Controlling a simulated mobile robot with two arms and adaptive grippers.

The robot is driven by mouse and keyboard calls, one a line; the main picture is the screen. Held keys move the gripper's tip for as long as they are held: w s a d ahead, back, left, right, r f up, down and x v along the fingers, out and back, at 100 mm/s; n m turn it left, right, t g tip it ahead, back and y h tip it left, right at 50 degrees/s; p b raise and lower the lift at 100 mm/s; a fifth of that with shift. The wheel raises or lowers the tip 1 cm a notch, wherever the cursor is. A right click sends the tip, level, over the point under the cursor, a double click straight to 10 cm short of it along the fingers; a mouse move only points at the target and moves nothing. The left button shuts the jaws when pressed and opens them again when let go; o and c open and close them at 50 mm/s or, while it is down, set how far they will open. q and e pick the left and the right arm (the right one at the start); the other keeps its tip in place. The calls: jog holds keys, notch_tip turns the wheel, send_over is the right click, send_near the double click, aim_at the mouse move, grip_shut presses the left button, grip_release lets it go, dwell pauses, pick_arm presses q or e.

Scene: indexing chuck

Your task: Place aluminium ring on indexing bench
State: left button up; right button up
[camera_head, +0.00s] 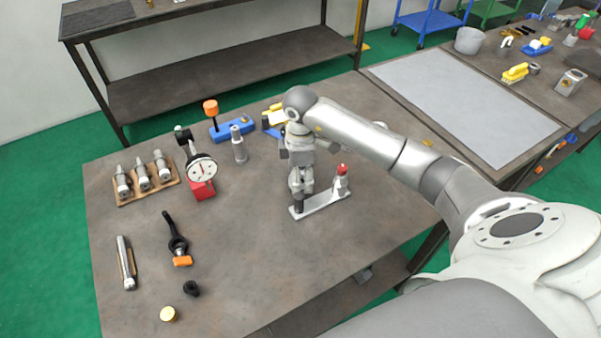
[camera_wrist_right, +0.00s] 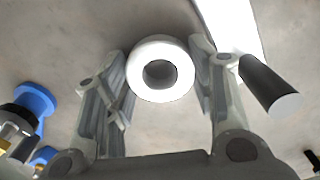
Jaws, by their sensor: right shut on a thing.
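My right gripper (camera_head: 301,184) points down over the brown metal bench (camera_head: 250,255), just above or beside a pale flat bar (camera_head: 325,203). In the right wrist view, its two fingers (camera_wrist_right: 160,75) close on the sides of a pale ring, the aluminium ring (camera_wrist_right: 143,82), with its round hole facing the camera. The ring cannot be made out clearly in the head view. The bench surface shows behind the ring in the wrist view; I cannot tell whether they touch. My left gripper is not in view.
A red-topped part (camera_head: 342,172) stands at the bar's right end. A dial gauge (camera_head: 202,168), a tray (camera_head: 128,200) of metal holders and a blue tool (camera_head: 231,133) stand left and behind. The bench's front middle is clear. A grey mat (camera_head: 465,105) lies on the right bench.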

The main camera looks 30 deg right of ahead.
jog(key=shift+f, duration=0.2)
jog(key=shift+f, duration=0.2)
jog(key=o, duration=1.1)
jog(key=shift+c, duration=0.2)
jog(key=shift+r, duration=0.1)
notch_tip(320, 180, up, 12)
jog(key=b, duration=0.2)
jog(key=shift+r, duration=0.15)
